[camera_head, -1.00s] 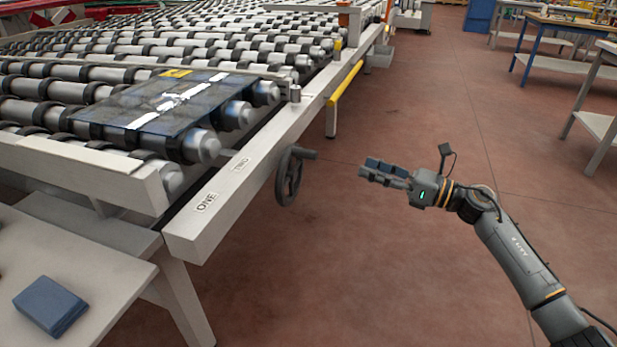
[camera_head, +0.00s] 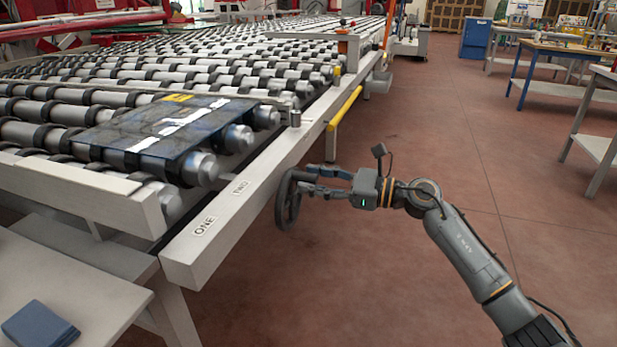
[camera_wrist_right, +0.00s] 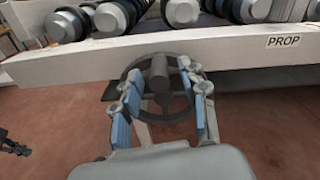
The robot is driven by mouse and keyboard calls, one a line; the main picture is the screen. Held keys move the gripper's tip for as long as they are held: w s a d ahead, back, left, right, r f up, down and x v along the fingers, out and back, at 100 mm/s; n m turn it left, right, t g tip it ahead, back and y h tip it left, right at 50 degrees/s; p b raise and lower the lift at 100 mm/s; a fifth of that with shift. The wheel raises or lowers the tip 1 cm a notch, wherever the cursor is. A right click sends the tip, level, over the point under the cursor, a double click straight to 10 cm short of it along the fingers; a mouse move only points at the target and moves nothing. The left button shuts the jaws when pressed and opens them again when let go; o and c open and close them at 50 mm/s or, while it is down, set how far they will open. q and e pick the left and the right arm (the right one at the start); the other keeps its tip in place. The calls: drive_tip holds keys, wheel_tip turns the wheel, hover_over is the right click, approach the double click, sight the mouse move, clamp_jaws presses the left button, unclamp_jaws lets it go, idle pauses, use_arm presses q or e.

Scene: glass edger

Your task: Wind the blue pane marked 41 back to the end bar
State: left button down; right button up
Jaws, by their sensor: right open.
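The blue, see-through pane (camera_head: 160,130) lies flat on the rollers near their close end, with white strips and a yellow label whose marking I cannot read. The pale end bar (camera_head: 75,188) crosses the close end; bare roller shows between it and the pane. A dark handwheel (camera_head: 281,207) is on the side rail. My right gripper (camera_head: 306,183) is at the wheel, open. In the right wrist view its fingers (camera_wrist_right: 160,85) stand either side of the wheel's knob (camera_wrist_right: 159,72), apparently not closed on it.
The side rail (camera_head: 255,165) carries labels ONE and TWO; a PROP label (camera_wrist_right: 283,41) shows in the right wrist view. A pale table (camera_head: 75,290) with a dark blue block (camera_head: 40,325) stands at lower left.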

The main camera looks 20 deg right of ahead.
drive_tip(key=shift+x, duration=0.8)
clamp_jaws()
drive_tip(key=shift+s+a+f+b, duration=0.1)
drive_tip(key=shift+b, duration=0.35)
